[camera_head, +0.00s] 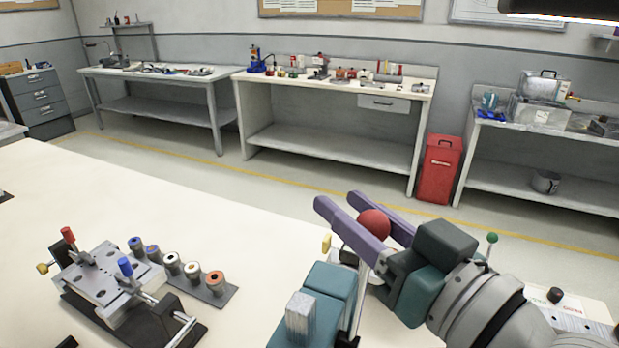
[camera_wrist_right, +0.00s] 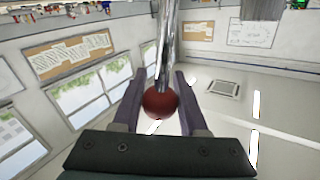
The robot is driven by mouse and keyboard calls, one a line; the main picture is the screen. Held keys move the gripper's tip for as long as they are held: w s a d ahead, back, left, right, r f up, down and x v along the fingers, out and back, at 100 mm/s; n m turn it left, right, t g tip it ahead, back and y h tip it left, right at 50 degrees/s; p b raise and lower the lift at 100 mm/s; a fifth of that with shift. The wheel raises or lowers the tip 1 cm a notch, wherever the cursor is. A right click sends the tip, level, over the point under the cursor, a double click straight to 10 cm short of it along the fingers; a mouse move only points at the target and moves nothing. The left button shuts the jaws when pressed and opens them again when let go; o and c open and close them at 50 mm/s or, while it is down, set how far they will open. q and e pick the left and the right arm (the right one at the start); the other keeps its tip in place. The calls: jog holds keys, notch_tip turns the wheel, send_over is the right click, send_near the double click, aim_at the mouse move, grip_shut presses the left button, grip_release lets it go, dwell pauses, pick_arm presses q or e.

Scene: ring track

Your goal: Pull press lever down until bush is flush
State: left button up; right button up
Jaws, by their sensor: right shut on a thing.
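The press (camera_head: 325,285) has a teal body and stands at the table's front, right of centre. A pale metal block (camera_head: 303,315) shows at its front. Its lever is a bright metal rod (camera_head: 357,303) with a red ball knob (camera_head: 374,223). My right gripper (camera_head: 338,201) has its purple fingers on either side of the knob and is shut on it. In the right wrist view the knob (camera_wrist_right: 160,103) sits between the fingers, with the rod running up from it. The bush under the press cannot be made out. My left gripper is not in view.
A metal fixture (camera_head: 112,281) with red and blue handles stands at left. Beside it a dark rack (camera_head: 222,298) holds several bushes. A green-knobbed post (camera_head: 491,239) stands behind my right arm.

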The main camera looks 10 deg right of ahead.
grip_shut()
dwell(0.8)
